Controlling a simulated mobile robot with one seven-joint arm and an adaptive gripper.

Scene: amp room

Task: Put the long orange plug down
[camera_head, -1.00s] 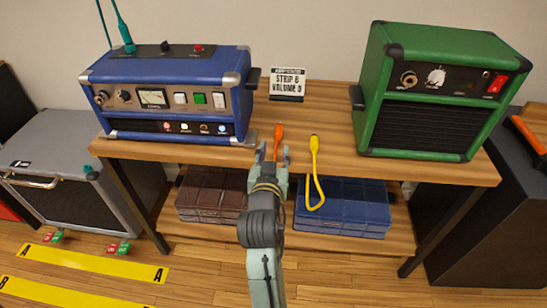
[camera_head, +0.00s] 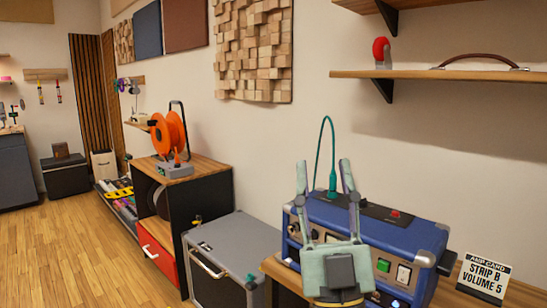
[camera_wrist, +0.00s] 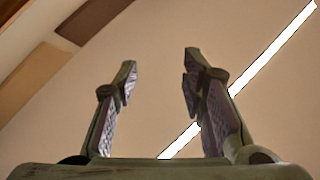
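My gripper (camera_head: 324,166) is raised in front of the blue amp, its fingers pointing up. The wrist view shows the gripper (camera_wrist: 160,62) open, with nothing between its fingers and only wall and ceiling beyond. The long orange plug on the table is not in either view now. A small orange piece (camera_head: 177,157) stands on a grey box on the black cabinet; I cannot tell what it is.
The blue amp (camera_head: 425,242) stands behind my gripper, with a teal cable (camera_head: 323,140) rising from its top. A grey amp (camera_head: 228,250) and an orange reel (camera_head: 169,133) are left. The floor (camera_head: 70,240) is clear at far left.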

